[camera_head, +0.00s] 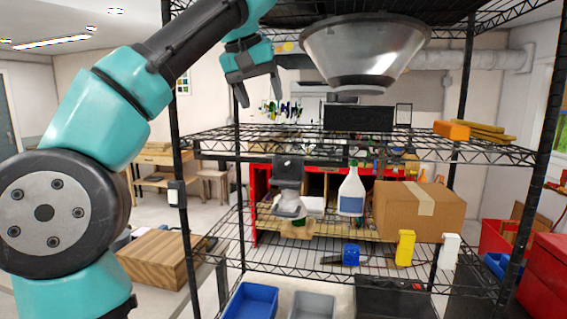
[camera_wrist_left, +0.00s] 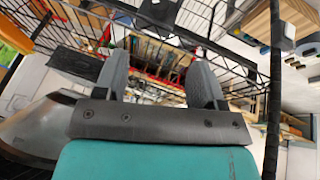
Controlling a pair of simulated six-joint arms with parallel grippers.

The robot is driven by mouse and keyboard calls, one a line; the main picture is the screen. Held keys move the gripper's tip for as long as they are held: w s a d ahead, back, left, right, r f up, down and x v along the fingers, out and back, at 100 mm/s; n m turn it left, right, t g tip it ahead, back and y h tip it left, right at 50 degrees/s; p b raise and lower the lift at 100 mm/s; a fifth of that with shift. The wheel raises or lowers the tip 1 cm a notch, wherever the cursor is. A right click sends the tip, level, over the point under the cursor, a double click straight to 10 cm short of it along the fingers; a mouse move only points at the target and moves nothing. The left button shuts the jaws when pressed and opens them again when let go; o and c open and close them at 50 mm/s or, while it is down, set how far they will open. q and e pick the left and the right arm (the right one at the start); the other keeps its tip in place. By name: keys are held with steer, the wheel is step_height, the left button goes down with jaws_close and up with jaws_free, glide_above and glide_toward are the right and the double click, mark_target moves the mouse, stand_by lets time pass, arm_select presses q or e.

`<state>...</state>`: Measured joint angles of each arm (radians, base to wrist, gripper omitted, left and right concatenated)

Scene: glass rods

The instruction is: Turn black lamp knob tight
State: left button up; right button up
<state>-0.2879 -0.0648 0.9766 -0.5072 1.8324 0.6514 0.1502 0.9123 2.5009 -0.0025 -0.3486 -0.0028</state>
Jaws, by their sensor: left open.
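A lamp with a silver conical shade (camera_head: 365,50) hangs under the top wire shelf, right of the middle in the head view. Part of its shade also shows at the left edge of the left wrist view (camera_wrist_left: 30,130). I cannot make out a black knob on it. My left gripper (camera_head: 258,88) is teal with grey fingers, to the left of the lamp and apart from it. Its fingers are spread and empty, pointing down in the head view. Both fingers also show in the left wrist view (camera_wrist_left: 160,70). My right gripper is not in view.
Black wire shelving surrounds the lamp, with a post (camera_head: 172,110) left of my gripper. The middle shelf (camera_head: 300,140) below holds tools and an orange box (camera_head: 452,130). Lower down are a spray bottle (camera_head: 351,192) and a cardboard box (camera_head: 420,210). Air between gripper and middle shelf is clear.

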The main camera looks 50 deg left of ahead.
mark_target(284, 162)
arm_select(q)
steer(key=shift+f, duration=0.1)
steer(key=x, duration=1.7)
steer(key=shift+f, duration=0.1)
steer(key=c, duration=0.9)
